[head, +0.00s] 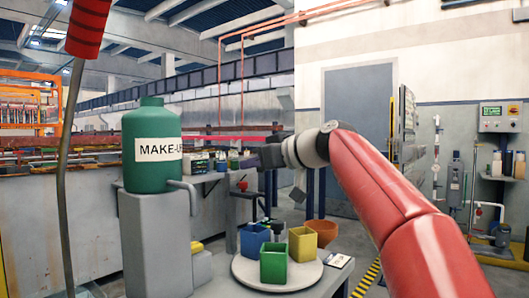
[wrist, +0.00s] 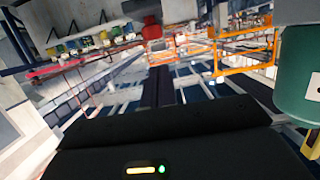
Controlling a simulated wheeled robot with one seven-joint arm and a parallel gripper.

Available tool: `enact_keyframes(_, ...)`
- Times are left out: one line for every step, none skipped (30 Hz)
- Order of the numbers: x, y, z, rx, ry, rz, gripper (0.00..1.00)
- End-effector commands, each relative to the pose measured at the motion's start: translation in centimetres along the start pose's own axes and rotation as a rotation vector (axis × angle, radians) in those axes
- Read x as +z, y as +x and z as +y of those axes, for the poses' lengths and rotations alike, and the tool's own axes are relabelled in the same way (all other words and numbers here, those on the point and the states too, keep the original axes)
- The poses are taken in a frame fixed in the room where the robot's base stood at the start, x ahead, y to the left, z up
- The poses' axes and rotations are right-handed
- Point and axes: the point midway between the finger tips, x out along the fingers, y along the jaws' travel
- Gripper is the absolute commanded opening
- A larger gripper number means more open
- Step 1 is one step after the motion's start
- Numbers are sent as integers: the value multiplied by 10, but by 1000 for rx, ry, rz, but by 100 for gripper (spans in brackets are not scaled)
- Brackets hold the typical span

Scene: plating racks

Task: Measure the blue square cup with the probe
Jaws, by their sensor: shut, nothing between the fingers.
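The blue square cup (head: 254,240) stands upright on a round white tray (head: 244,270), at its back left. A green square cup (head: 273,266) stands in front of it and a yellow square cup (head: 302,246) to its right. Dark upright parts (head: 277,228) show just behind the green cup; I cannot tell whether they belong to the probe. My gripper (head: 246,162) is shut and empty, raised well above the cups and pointing left. In the wrist view its dark shut fingers (wrist: 163,88) point away from the cups, and no cup shows there.
A green MAKE-UP jug (head: 152,170) stands on a grey pedestal (head: 158,240) left of the tray; it also shows in the wrist view (wrist: 300,75). A small card (head: 338,261) lies right of the tray.

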Motion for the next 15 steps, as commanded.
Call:
enact_keyframes(11, 1, 0, 2, 0, -1, 0)
enact_keyframes(13, 2, 0, 1, 1, 0, 0)
enact_keyframes(17, 3, 0, 1, 1, 0, 0)
enact_keyframes(19, 3, 0, 2, -1, 0, 0)
enact_keyframes(20, 4, 0, 2, -1, 0, 0)
enact_keyframes(22, 4, 0, 2, 0, 0, 0)
enact_keyframes(23, 5, 0, 1, 0, 1, 0)
enact_keyframes(23, 5, 0, 1, 0, 1, 0)
enact_keyframes(24, 5, 0, 1, 0, 1, 0)
enact_keyframes(24, 5, 0, 1, -1, 2, 0)
enact_keyframes(24, 5, 0, 1, -1, 2, 0)
enact_keyframes(23, 5, 0, 1, -1, 2, 0)
enact_keyframes(23, 5, 0, 1, -1, 2, 0)
enact_keyframes(23, 5, 0, 1, -1, 2, 0)
enact_keyframes(23, 5, 0, 1, -1, 2, 0)
